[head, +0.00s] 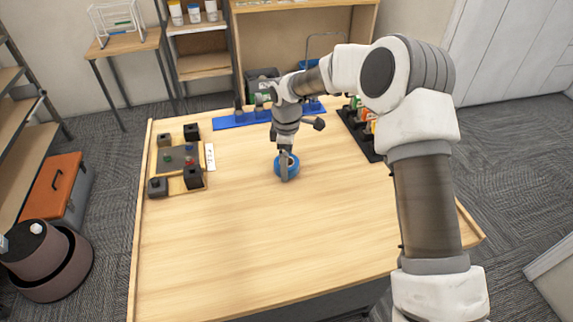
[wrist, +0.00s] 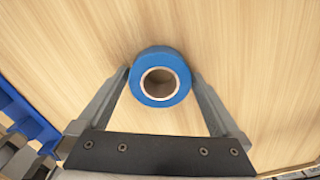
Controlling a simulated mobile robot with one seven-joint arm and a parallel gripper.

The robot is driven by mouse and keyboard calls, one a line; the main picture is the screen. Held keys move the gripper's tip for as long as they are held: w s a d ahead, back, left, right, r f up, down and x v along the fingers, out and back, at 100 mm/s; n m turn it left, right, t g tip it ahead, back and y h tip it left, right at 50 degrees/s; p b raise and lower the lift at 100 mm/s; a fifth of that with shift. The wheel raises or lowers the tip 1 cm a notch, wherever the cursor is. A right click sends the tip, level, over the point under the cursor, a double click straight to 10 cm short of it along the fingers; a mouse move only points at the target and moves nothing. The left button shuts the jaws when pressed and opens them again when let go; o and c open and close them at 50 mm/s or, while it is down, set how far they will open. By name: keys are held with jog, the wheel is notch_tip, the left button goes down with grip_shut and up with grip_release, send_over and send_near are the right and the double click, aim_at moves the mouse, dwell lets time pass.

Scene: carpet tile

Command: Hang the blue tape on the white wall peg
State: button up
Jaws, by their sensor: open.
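The blue tape (head: 293,162) is a roll lying flat on the wooden table, near its middle. In the wrist view the blue tape (wrist: 160,58) shows as a blue ring with a pale core and an open hole. My gripper (head: 285,172) is pointed down at the roll. In the wrist view its fingers (wrist: 160,78) are open, one on each side of the tape; whether they touch it I cannot tell. I cannot make out a white wall peg in either view.
A blue strip with dark fixtures (head: 236,122) lies along the table's back edge. A dark rack with colored items (head: 360,132) stands at the back right. A wooden tray with dark blocks (head: 161,184) is at the left. The front of the table is clear.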

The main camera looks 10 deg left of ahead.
jog(key=c, duration=1.2)
